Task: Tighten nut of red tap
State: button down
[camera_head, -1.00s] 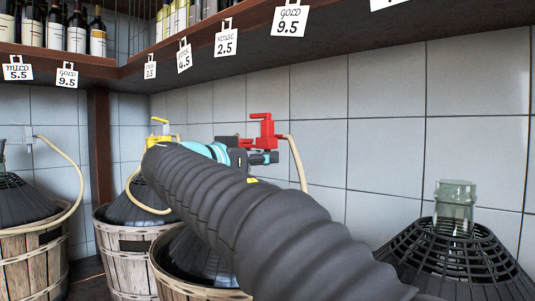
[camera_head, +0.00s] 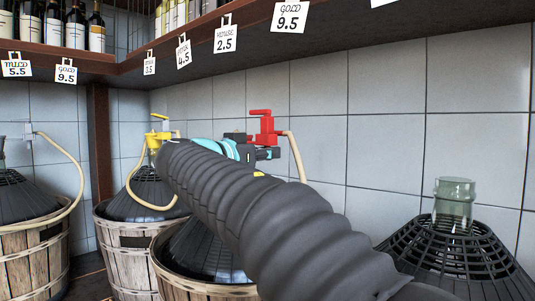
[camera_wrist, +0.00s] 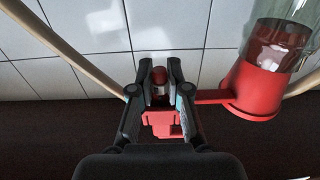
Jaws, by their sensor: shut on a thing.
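The red tap (camera_head: 265,125) stands in front of the tiled wall near the middle of the head view, its lever on top. My gripper (camera_head: 268,154) is at the tap just below the lever, partly hidden by my arm. In the wrist view my gripper (camera_wrist: 160,74) is shut around part of the red tap (camera_wrist: 163,121), with a small round end between the fingertips. A red bar runs right from there to a red collar (camera_wrist: 249,91) around a clear glass neck (camera_wrist: 284,40). I cannot make out the nut separately.
A pale hose (camera_head: 297,158) hangs beside the red tap. A yellow tap (camera_head: 155,137) and basketed demijohns stand to the left. An open glass neck (camera_head: 454,205) rises from a black basket at right. A shelf (camera_head: 350,38) with price tags overhangs.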

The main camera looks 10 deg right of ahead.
jog(key=shift+w+f+m+g+h+b, duration=0.15)
jog(key=shift+m+g+h+b, duration=0.25)
jog(key=shift+m+g+h, duration=0.5)
jog(key=shift+r+m+g+h+p, duration=0.1)
jog(key=shift+m+g+h+p, duration=0.2)
jog(key=shift+m+g, duration=0.7)
jog(key=shift+r+m+g+h+p, duration=0.15)
jog(key=shift+m+g+h, duration=0.3)
jog(key=shift+g, duration=1.05)
jog(key=c, duration=1.1)
grip_release()
jog(key=shift+f, duration=0.1)
jog(key=v, duration=1.2)
